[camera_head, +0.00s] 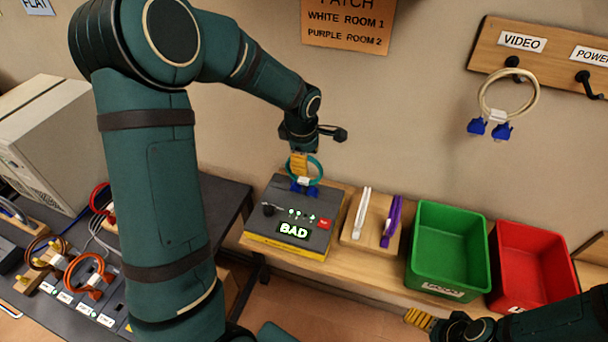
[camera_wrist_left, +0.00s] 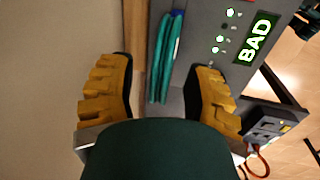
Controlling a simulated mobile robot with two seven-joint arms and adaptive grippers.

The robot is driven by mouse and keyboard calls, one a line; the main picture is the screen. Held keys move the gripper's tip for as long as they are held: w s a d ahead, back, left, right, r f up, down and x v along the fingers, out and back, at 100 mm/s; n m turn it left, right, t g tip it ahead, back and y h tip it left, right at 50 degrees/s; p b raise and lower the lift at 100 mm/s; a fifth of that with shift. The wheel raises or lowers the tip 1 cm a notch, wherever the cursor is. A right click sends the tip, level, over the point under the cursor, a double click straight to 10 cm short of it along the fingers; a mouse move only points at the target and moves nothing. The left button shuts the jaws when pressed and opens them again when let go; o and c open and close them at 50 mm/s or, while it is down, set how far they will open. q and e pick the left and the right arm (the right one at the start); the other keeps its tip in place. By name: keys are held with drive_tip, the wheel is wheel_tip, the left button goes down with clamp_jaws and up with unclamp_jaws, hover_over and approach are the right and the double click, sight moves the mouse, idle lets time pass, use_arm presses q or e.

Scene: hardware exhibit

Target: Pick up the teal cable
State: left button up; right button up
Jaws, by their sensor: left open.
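The teal cable (camera_head: 319,170) is a coiled loop with blue connectors at the back of the grey tester box (camera_head: 282,220), whose display reads BAD. My left gripper (camera_head: 299,166) is over the back of the box, right at the loop. In the left wrist view, the teal cable (camera_wrist_left: 165,58) lies between the two spread yellow fingers of the left gripper (camera_wrist_left: 162,72), with room on both sides. The fingers partly hide the loop in the head view. My right gripper (camera_head: 420,319) is low at the right, its jaw opening unclear.
White and purple strips (camera_head: 391,222) lie on a wooden block right of the tester. A green bin (camera_head: 449,245) and a red bin (camera_head: 530,262) stand further right. A cream cable (camera_head: 508,95) hangs from a wall hook. A side table with orange cables (camera_head: 88,275) is at left.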

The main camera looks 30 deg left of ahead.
use_arm(q)
drive_tip(key=shift+w+f, duration=0.25)
drive_tip(key=shift+f, duration=0.85)
clamp_jaws()
